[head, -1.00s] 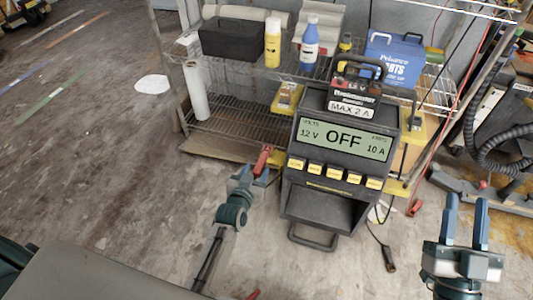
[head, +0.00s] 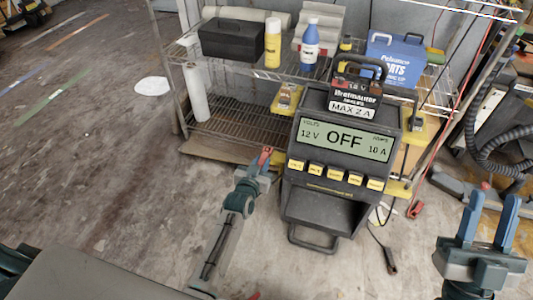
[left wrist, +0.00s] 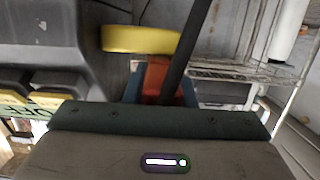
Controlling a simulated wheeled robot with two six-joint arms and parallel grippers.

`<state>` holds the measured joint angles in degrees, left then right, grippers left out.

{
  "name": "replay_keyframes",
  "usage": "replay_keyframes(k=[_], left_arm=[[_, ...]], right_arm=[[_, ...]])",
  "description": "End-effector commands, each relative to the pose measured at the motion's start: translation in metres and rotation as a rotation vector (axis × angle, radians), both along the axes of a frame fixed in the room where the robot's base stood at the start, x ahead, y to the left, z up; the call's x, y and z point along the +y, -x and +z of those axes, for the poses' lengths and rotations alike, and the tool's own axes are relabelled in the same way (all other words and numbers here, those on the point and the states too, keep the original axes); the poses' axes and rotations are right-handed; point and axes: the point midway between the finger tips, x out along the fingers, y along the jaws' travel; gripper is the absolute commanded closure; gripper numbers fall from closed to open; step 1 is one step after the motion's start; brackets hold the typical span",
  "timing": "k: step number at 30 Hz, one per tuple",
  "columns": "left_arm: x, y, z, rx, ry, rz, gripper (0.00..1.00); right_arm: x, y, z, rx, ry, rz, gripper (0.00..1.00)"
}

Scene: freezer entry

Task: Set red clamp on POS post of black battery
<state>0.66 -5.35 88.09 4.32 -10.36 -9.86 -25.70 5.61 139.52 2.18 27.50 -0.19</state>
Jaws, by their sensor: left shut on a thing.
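My left gripper (head: 262,163) is shut on the red clamp (head: 267,153), left of the charger and lower than the battery. The clamp also shows as a red-orange piece in the left wrist view (left wrist: 158,80), partly hidden by a dark bar and my wrist. My right gripper (head: 490,212) is open and empty at the lower right, apart from the charger.
A wire shelf (head: 235,128) behind holds a black toolbox (head: 233,40), a yellow bottle (head: 272,45), a blue bottle (head: 310,48) and a blue box (head: 393,60). Another red clamp (head: 415,209) and a black clamp (head: 390,262) lie right of the charger.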

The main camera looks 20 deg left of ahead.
Motion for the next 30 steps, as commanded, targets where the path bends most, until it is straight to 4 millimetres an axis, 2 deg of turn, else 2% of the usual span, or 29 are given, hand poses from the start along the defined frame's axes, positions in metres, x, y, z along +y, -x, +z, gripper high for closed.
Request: replay_keyframes(k=[12,24,30], left_arm=[[0.0,0.0,0.006,-0.001,0.0,0.0,1.0],[0.0,0.0,0.039,-0.003,0.001,0.0,1.0],[0.027,0.042,0.041,0.001,-0.003,0.0,1.0]], right_arm=[[0.0,-0.005,-0.003,0.04,-0.004,0.001,0.64],[-0.002,-0.028,-0.054,0.379,-0.026,0.0,0.64],[-0.001,-0.034,-0.093,0.603,-0.038,0.006,0.64]])
